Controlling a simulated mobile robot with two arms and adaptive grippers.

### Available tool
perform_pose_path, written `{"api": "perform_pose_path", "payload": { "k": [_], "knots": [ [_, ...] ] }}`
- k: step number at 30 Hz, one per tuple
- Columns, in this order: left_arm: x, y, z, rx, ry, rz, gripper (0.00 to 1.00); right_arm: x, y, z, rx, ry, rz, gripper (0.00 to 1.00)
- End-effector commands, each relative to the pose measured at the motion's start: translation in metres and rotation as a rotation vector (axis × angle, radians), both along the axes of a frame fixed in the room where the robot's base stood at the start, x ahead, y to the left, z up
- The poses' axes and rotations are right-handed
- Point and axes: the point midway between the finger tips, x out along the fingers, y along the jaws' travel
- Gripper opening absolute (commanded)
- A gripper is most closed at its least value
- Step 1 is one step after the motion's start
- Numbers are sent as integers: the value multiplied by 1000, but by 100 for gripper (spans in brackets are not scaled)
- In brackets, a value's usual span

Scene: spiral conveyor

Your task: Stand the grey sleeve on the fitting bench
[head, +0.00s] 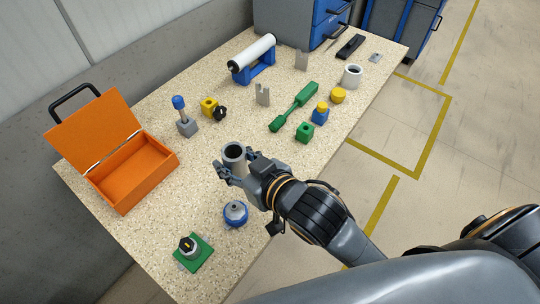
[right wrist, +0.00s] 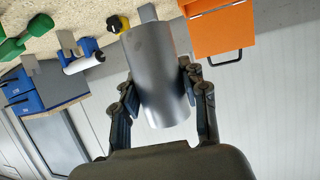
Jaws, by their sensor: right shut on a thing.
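The grey sleeve (head: 234,158) is a short hollow cylinder, upright with its open end up, over the middle of the speckled fitting bench (head: 190,215). My right gripper (head: 236,170) is shut on it from the near right side. In the right wrist view the sleeve (right wrist: 157,75) sits between the two fingers of the right gripper (right wrist: 160,93). I cannot tell whether its lower end touches the bench top. My left gripper is not in view.
An open orange box (head: 124,174) stands left of the sleeve. A blue round part (head: 236,213) and a green plate with a knob (head: 193,252) lie nearer. A grey block with a blue-topped rod (head: 185,118) and green parts (head: 295,107) stand farther back.

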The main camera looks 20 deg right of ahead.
Motion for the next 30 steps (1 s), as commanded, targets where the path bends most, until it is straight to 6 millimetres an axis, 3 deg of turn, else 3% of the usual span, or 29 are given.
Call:
{"api": "perform_pose_path", "payload": {
  "k": [5,13,18,30],
  "knots": [
    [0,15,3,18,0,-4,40,25,-12,-10,-8,-4,2,8],
    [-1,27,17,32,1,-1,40,88,-36,-39,-5,-1,0,8],
    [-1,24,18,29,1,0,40,111,-44,-73,-4,0,2,8],
    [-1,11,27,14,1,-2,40,129,-50,-113,-2,2,3,8]
  ]
}}
